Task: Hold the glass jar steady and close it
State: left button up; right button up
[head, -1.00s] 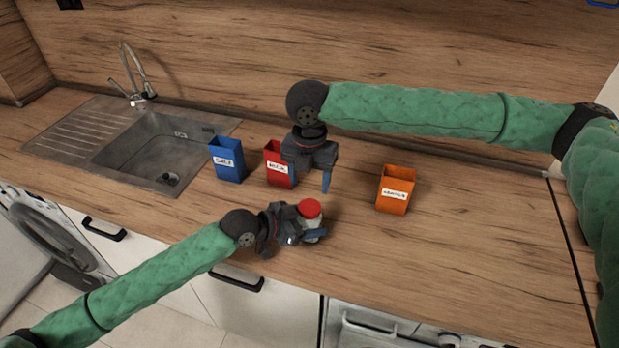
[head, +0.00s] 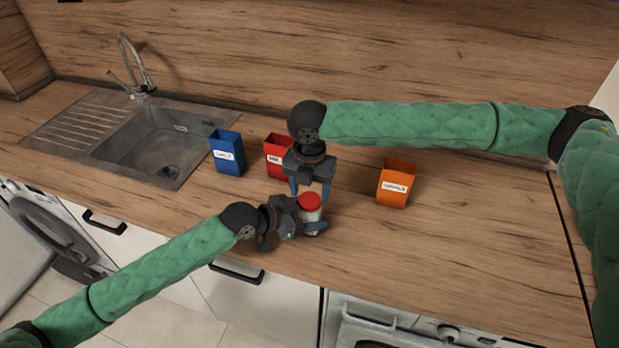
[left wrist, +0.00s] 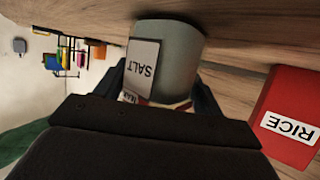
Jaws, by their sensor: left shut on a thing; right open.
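The glass jar (head: 312,214) with a red lid (head: 310,201) on top stands upright near the counter's front edge. My left gripper (head: 309,222) is shut around the jar's body from the left. In the left wrist view the jar (left wrist: 178,50) fills the upper middle, its SALT label (left wrist: 141,66) upside down; the lid end is mostly hidden by the gripper. My right gripper (head: 309,192) is open directly above, pointing down, its blue fingers on either side of the lid. I cannot tell whether they touch it.
The red one, labelled RICE, also shows in the left wrist view (left wrist: 294,100). A sink (head: 150,148) is at left. The counter's right side is clear.

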jog(key=shift+f, duration=1.1)
jog(key=c, duration=0.8)
jog(key=m, duration=0.4)
jog(key=shift+c, duration=0.2)
jog(key=m, duration=1.5)
jog(key=shift+m, duration=0.3)
